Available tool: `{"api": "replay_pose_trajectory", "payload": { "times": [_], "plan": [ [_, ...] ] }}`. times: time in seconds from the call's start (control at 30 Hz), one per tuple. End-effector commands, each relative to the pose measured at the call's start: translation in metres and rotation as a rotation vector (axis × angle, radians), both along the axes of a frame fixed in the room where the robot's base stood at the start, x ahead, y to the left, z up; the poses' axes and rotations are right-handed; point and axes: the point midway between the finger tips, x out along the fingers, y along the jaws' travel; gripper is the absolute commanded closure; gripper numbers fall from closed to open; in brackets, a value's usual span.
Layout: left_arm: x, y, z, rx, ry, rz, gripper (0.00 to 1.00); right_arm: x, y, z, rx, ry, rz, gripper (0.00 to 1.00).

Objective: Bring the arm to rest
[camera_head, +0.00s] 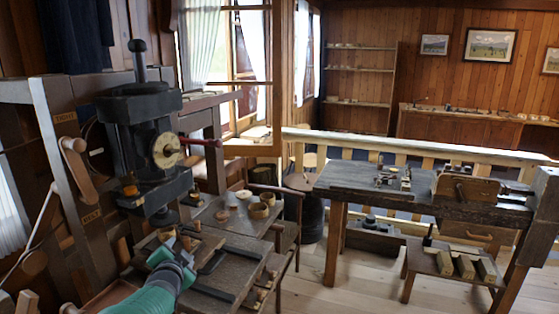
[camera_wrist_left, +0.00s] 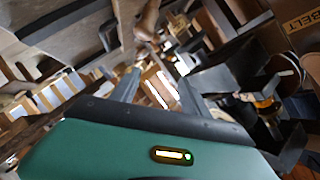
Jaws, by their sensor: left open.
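My left gripper (camera_head: 177,246) reaches in from the bottom left over the small dark workbench (camera_head: 232,252), below the black machine head. It is open. In the left wrist view its two grey fingers (camera_wrist_left: 158,92) stand apart, with no held thing visible between them. My right gripper is not in view.
The black machine (camera_head: 140,120), with a dial and red handle, stands over the bench's left side. A wooden frame with a lever (camera_head: 75,160) is at far left. Another workbench (camera_head: 345,180) stands right, with a low stool (camera_head: 450,262) before it. Open floor lies between.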

Motion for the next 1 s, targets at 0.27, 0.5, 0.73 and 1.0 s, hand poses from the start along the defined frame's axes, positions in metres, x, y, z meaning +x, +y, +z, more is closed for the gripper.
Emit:
{"api": "replay_pose_trajectory", "payload": {
  "times": [0.27, 0.5, 0.73, 1.0],
  "plan": [
    [-0.163, -0.031, -0.120, -0.499, 0.464, 0.215, 0.47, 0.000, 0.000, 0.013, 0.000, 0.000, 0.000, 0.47],
    [-0.326, -0.067, -0.177, -0.703, 0.815, 0.460, 0.47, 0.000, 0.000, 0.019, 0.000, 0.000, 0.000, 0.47],
    [-0.363, -0.072, -0.187, -0.724, 0.888, 0.529, 0.47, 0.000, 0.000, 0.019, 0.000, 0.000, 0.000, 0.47],
    [-0.362, -0.072, -0.187, -0.723, 0.886, 0.525, 0.47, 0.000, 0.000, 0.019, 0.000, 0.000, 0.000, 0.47]
  ]
}}
